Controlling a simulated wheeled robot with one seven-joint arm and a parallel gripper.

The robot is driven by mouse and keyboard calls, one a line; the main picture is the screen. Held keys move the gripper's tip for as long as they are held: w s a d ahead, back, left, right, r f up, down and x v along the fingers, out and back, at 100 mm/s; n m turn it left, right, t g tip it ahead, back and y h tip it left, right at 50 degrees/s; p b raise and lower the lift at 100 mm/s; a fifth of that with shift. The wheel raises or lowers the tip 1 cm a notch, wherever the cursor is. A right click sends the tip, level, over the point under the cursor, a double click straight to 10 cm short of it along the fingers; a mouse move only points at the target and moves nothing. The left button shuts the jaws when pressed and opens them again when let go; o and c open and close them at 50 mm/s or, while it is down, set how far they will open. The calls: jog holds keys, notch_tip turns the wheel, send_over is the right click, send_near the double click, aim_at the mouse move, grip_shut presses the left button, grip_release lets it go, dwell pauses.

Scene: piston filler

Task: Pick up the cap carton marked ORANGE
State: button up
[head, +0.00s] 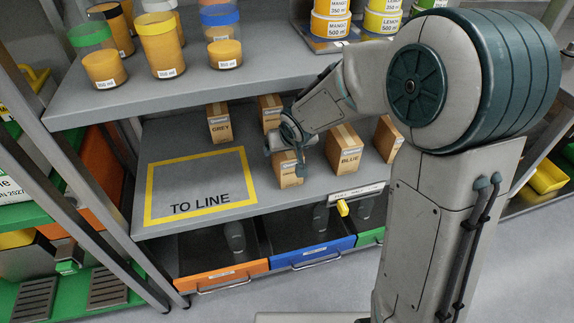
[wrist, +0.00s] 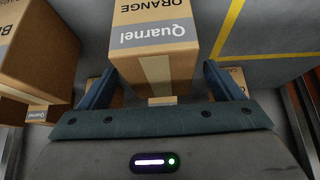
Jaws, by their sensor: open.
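The ORANGE cap carton (head: 288,172) stands on the middle shelf, a brown box with a grey Quarnel band. In the wrist view the carton (wrist: 168,20) fills the top middle, its ORANGE lettering upside down and its tape strip facing me. My gripper (head: 284,142) is at the top of this carton in the head view and covers part of it. In the wrist view my gripper (wrist: 162,76) is open, one finger to each side of the carton's near edge. I cannot tell how far the fingers reach along its sides.
The GREY carton (head: 219,124) and another carton (head: 269,108) stand behind. The BLUE carton (head: 344,150) and one more (head: 388,138) stand to the right. The yellow-framed TO LINE area (head: 200,180) is empty. An upper shelf (head: 180,92) with filled jars overhangs the back.

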jog(key=shift+w+a+f, duration=0.1)
jog(key=shift+w+f, duration=0.2)
jog(key=shift+f, duration=0.15)
jog(key=c, duration=1.5)
jog(key=shift+r, duration=0.1)
jog(key=shift+r+p, duration=0.3)
jog(key=shift+r, duration=0.1)
jog(key=shift+s+d+f+b, duration=0.1)
jog(key=shift+s+d+b, duration=0.85)
jog(key=shift+s, duration=1.95)
jog(key=shift+s+d+f+b, duration=0.1)
jog(key=shift+s+d+b, duration=0.8)
jog(key=shift+s, duration=1.95)
jog(key=shift+s+d+b, duration=0.65)
jog(key=shift+s+b, duration=0.5)
jog(key=shift+s, duration=1.75)
